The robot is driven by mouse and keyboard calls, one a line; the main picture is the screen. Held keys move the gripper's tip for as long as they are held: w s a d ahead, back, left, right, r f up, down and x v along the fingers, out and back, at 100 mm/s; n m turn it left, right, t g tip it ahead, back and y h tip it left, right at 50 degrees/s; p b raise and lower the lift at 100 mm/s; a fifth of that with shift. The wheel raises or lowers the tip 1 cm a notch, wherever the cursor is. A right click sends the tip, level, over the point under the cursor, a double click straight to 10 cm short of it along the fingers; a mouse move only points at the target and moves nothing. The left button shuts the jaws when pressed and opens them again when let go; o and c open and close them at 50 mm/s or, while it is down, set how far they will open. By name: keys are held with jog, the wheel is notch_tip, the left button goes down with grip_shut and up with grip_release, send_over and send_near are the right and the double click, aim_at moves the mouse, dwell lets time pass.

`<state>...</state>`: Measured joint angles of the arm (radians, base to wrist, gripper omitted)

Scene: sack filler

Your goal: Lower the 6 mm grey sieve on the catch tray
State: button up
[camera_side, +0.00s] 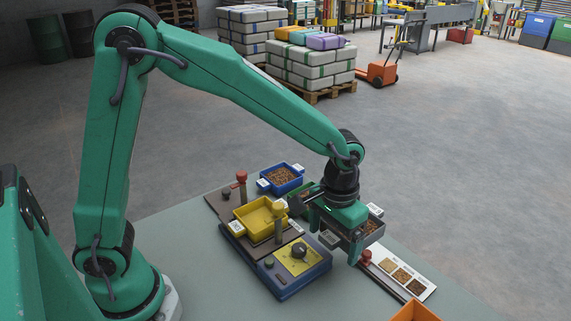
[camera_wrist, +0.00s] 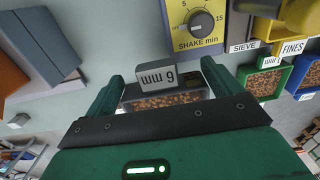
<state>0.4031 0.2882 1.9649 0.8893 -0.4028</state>
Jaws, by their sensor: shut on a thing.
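My gripper (camera_side: 336,234) is shut on the grey sieve (camera_side: 371,231), held at the right of the green-and-blue row of trays. In the wrist view the sieve's tag reads 6 mm (camera_wrist: 157,78), and brown grains show behind it between my fingers (camera_wrist: 161,79). A yellow tray (camera_side: 243,222) sits left of my gripper and looks empty. A green tray (camera_wrist: 242,82) holds grains too. I cannot tell which one is the catch tray.
A control box with a yellow panel and SHAKE min dial (camera_side: 299,252) stands in front of the yellow tray. Red-knobbed posts (camera_side: 241,177) rise nearby. A card with grain pictures (camera_side: 405,274) lies right, and an orange bin (camera_side: 415,312) is at the front.

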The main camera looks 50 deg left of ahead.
jog(key=shift+r, duration=0.1)
dwell(0.5)
notch_tip(320, 180, up, 16)
jog(key=f, duration=0.1)
send_over(240, 225)
notch_tip(240, 225, down, 3)
jog(key=shift+f, duration=0.7)
jog(key=shift+f, duration=0.2)
jog(key=shift+f, duration=6)
jog(key=shift+f, duration=0.55)
